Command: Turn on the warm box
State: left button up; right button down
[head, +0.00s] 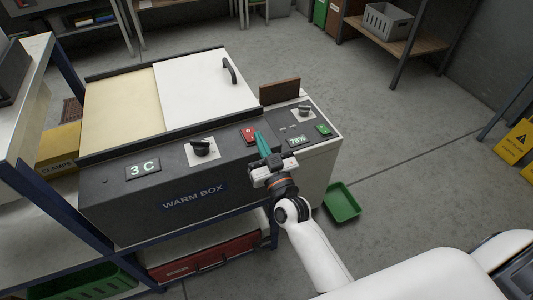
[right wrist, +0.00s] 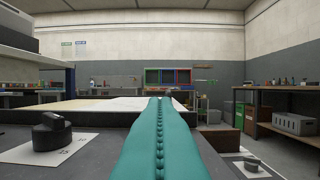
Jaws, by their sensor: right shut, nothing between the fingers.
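The warm box (head: 190,193) is a dark-fronted unit with a cream and white top, labelled WARM BOX. Its display (head: 143,169) reads 3 C. A black knob (head: 201,148) on a white plate sits on its sloped panel; it also shows in the right wrist view (right wrist: 50,133). A red switch (head: 249,134) is near the panel's right end. My right gripper (head: 262,142) has teal fingers, shut and empty, just right of the red switch; I cannot tell if they touch it. In the right wrist view the shut fingers (right wrist: 162,140) hide the switch. My left gripper is out of view.
A smaller unit right of the warm box has a black knob (head: 304,110), a display (head: 298,141) reading 78% and a green switch (head: 323,129). A brown board (head: 279,91) stands behind it. A green tray (head: 342,202) lies on the floor. A blue-framed shelf is at left.

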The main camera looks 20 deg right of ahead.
aim_at(250, 134)
jog(key=x, duration=0.4)
jog(key=f, duration=0.2)
jog(key=shift+s+f+b, duration=0.2)
jog(key=shift+f+b, duration=0.1)
jog(key=shift+f, duration=0.1)
jog(key=shift+s+f, duration=0.15)
jog(key=shift+f, duration=0.5)
jog(key=shift+s+f, duration=0.1)
jog(key=shift+f, duration=0.4)
jog(key=shift+r, duration=0.1)
